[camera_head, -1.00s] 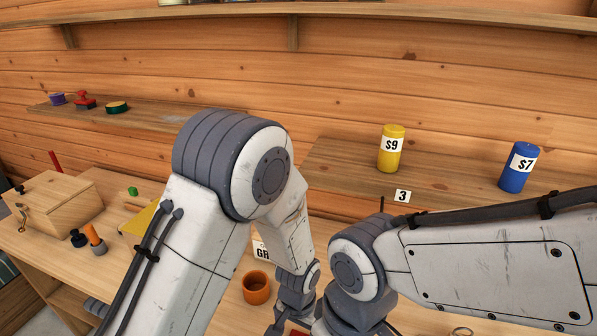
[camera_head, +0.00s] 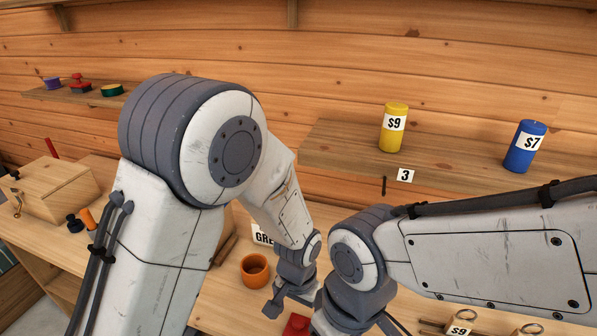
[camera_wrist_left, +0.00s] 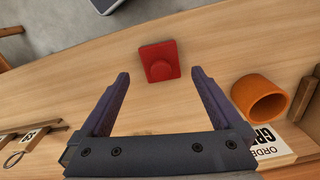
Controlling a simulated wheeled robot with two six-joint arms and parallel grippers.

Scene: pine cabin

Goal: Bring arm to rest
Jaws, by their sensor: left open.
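My left gripper (camera_head: 278,303) hangs low over the bench (camera_head: 222,300) at the end of my left arm, which comes in from the left. In the left wrist view the left gripper (camera_wrist_left: 160,73) is open, with nothing between its fingers. A red square piece with a round knob (camera_wrist_left: 160,61) lies on the bench beyond the fingertips; in the head view the red piece (camera_head: 297,325) is partly cut off at the bottom edge. My right arm reaches in from the right, beside the left wrist. Its gripper is mostly hidden or cut off at the bottom.
An orange cup (camera_head: 255,270) stands just left of the left gripper. A wooden box (camera_head: 55,190) is at the far left. A yellow can (camera_head: 393,128) and a blue can (camera_head: 525,147) stand on the right shelf. Key rings and a price tag (camera_head: 459,330) are at the lower right.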

